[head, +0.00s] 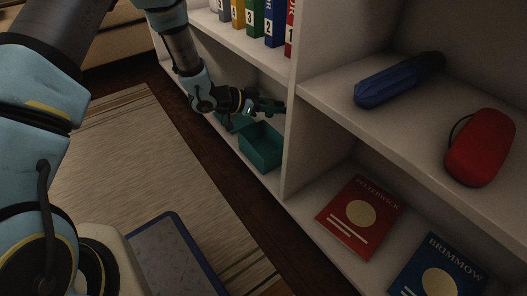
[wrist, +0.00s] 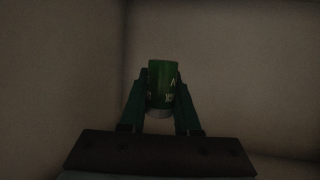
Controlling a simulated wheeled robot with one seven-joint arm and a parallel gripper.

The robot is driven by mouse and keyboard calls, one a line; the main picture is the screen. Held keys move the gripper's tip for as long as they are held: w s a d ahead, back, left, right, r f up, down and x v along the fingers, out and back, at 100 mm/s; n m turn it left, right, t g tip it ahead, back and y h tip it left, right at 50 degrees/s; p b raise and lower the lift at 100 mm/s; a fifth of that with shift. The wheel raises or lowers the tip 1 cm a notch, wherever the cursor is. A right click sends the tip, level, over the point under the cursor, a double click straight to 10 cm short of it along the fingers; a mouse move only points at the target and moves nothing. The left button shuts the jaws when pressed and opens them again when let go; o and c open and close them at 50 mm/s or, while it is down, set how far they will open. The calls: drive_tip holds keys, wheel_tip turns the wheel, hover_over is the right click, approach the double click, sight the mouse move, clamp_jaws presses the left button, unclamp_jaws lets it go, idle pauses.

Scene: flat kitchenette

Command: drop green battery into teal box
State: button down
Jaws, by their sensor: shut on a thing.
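The green battery (wrist: 162,82) shows in the wrist view, a dark green cylinder with a pale end and light lettering. My gripper (wrist: 161,100) is shut on it, with a finger on each side. In the head view my gripper (head: 278,107) reaches into the lower left compartment of the shelf, beside the upright divider. The battery cannot be made out there. The open teal box (head: 262,147) stands on the lower shelf, below and a little in front of my gripper. Its inside is dark. The wrist view does not show the box.
A second teal piece (head: 232,121) shows partly behind my wrist. The white divider (head: 292,150) is close to my gripper. Binders (head: 265,22) stand above. A blue umbrella (head: 400,80), red case (head: 480,146), red book (head: 360,217) and blue book (head: 437,268) lie to the right.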

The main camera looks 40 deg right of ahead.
wheel_tip(320, 180, down, 5)
drive_tip(key=b, duration=0.3)
drive_tip(key=shift+r+b, duration=0.15)
drive_tip(key=shift+b, duration=0.2)
drive_tip(key=c, duration=0.5)
unclamp_jaws()
drive_tip(key=shift+c, duration=0.2)
drive_tip(key=p+v, duration=0.5)
drive_tip(key=v, duration=0.6)
